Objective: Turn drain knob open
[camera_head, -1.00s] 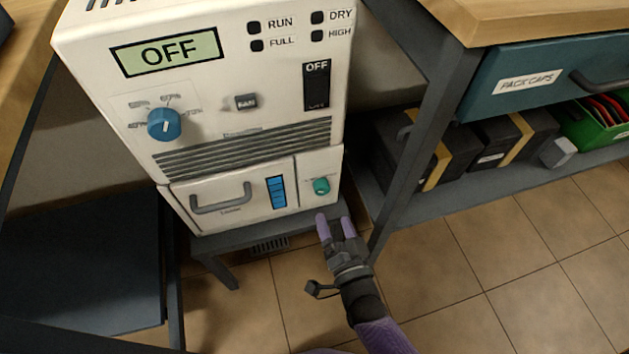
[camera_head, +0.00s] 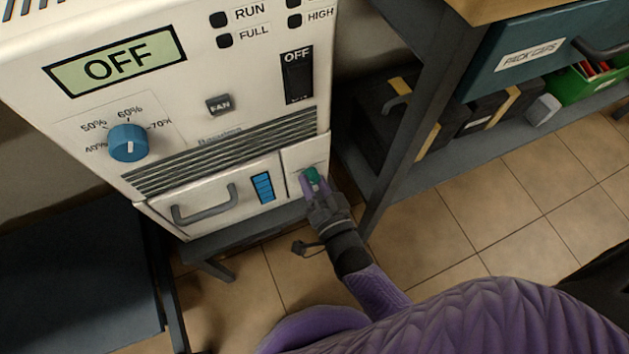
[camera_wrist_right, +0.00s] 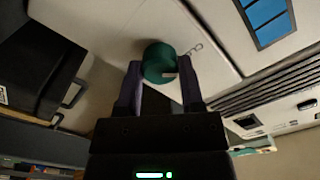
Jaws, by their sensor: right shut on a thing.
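The green drain knob (camera_head: 312,175) is on the lower right of the white dehumidifier's front (camera_head: 215,130). My right gripper (camera_head: 313,187) is at the knob, with its purple fingers on either side of it. In the right wrist view the knob (camera_wrist_right: 159,63) sits between the two fingertips (camera_wrist_right: 160,75), and the gripper is shut on it. A small pale mark shows on the knob's edge there. The fingers partly hide the knob in the head view. My left gripper is not in view.
The display (camera_head: 115,63) reads OFF. A grey shelf unit (camera_head: 410,130) with black boxes stands close on the right.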

